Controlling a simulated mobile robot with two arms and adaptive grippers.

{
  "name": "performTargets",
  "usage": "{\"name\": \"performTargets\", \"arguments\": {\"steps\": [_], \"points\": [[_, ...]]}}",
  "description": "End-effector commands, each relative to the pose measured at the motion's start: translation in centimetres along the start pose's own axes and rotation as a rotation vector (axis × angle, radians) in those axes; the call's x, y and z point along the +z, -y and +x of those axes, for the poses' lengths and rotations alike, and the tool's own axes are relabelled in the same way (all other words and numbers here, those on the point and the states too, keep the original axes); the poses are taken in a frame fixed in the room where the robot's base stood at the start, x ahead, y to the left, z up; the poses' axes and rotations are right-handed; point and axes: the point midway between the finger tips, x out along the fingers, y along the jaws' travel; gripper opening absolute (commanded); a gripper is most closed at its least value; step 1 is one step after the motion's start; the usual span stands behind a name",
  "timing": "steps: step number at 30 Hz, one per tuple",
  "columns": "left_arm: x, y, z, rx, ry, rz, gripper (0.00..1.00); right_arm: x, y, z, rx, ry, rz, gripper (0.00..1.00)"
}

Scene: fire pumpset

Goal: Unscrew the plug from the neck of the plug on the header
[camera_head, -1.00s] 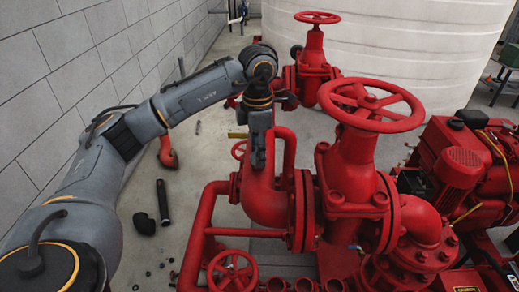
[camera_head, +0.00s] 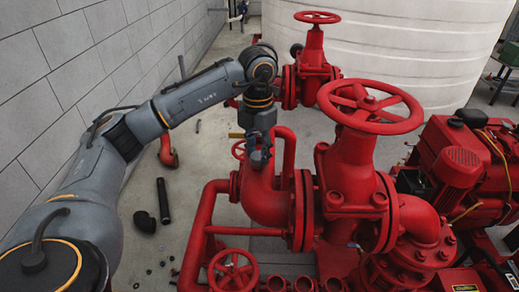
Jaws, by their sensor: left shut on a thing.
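My left gripper (camera_head: 260,158) points down at the top of the red header pipe (camera_head: 262,199), near its bend. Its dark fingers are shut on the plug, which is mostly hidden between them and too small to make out. The neck under the fingers is also hidden. My left arm reaches in from the left, with its wrist above the pipe. My right gripper is not in view.
A large red handwheel (camera_head: 370,106) on a valve stands close to the right of the gripper. A smaller handwheel (camera_head: 232,270) sits low in front. A red engine (camera_head: 462,165) is at the right. Black pipe pieces (camera_head: 163,201) lie on the floor at the left.

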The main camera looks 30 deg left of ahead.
Motion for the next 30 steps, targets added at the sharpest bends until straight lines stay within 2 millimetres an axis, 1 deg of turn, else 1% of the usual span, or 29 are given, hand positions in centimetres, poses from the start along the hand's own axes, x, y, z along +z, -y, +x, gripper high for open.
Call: {"name": "performTargets", "arguments": {"steps": [5, 7, 12, 16, 19, 24, 25, 26, 27, 30], "points": [[-0.04, 0.02, 0.07, 0.000, -0.002, 0.000, 0.00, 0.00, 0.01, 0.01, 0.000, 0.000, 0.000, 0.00], [-0.05, 0.02, 0.04, 0.000, -0.002, -0.031, 0.00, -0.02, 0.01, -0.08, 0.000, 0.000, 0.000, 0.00], [-0.05, 0.03, -0.02, 0.000, -0.003, -0.239, 0.00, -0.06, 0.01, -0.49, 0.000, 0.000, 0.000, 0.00], [-0.04, 0.03, 0.02, 0.000, -0.002, -0.363, 0.00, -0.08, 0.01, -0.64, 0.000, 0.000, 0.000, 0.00], [-0.03, 0.02, 0.05, 0.001, -0.002, -0.397, 0.00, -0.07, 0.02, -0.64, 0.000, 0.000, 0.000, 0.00], [-0.03, 0.02, 0.07, 0.001, -0.002, -0.397, 0.00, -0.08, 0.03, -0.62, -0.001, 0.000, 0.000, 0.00], [-0.03, 0.02, 0.07, 0.001, -0.002, -0.397, 0.39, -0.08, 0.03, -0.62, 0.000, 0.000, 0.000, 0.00], [-0.03, 0.02, 0.06, 0.001, -0.002, -0.397, 0.45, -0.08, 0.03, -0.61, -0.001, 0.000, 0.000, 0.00], [-0.03, 0.02, 0.06, 0.001, -0.002, -0.396, 0.53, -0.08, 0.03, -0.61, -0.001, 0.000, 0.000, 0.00], [-0.02, 0.01, 0.04, 0.000, -0.001, -0.396, 0.53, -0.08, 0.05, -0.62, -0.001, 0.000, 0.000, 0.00]]}}
